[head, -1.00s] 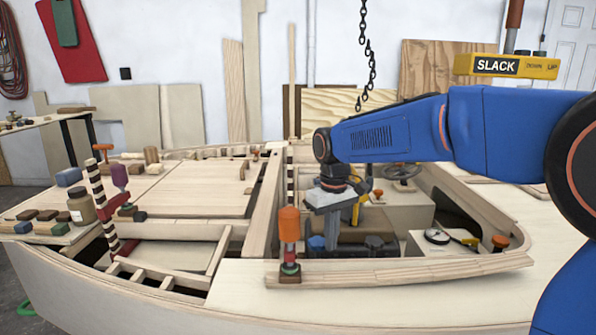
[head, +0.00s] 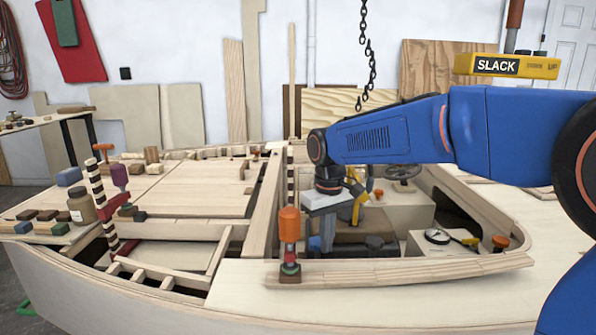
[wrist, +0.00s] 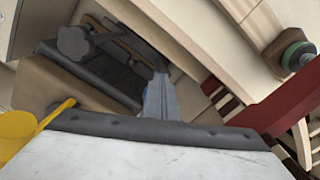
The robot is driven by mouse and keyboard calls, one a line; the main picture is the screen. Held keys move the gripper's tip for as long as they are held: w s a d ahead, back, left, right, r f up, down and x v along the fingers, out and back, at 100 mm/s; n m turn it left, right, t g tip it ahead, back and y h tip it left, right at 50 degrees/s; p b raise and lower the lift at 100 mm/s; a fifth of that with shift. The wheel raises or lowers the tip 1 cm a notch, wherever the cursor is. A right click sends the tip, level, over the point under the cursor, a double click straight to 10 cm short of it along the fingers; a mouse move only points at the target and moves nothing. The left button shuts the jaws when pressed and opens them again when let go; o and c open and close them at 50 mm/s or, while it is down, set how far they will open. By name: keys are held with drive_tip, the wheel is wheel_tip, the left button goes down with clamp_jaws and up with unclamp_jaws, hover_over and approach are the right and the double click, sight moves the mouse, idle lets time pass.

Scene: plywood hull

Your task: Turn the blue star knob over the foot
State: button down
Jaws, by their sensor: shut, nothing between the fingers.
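The blue star knob (head: 315,243) sits low in the open well of the hull, on the left of a dark base. Only a blue sliver of it shows in the head view; my gripper (head: 328,246) covers most of it. My gripper points down over the knob, its fingers closed together. In the wrist view the gripper fingers (wrist: 160,75) are shut, with a small blue patch beside them; I cannot tell whether they touch the knob. The foot is not clearly seen.
A dark star knob (head: 375,243) stands right of my gripper and shows in the wrist view (wrist: 75,42). An orange-topped clamp (head: 289,222) rises close to the left. A gauge (head: 437,237) lies to the right. The hull rim (head: 400,271) bounds the front.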

drive_tip(key=shift+s+a, duration=0.25)
drive_tip(key=shift+a, duration=0.55)
drive_tip(key=shift+s, duration=0.2)
idle(0.3)
wheel_tip(320, 180, up, 6)
drive_tip(key=shift+s, duration=0.2)
idle(0.6)
drive_tip(key=shift+d, duration=0.1)
wheel_tip(320, 180, down, 6)
drive_tip(key=w+d, duration=0.2)
drive_tip(key=shift+w+d, duration=0.15)
drive_tip(key=shift+d, duration=0.25)
idle(0.5)
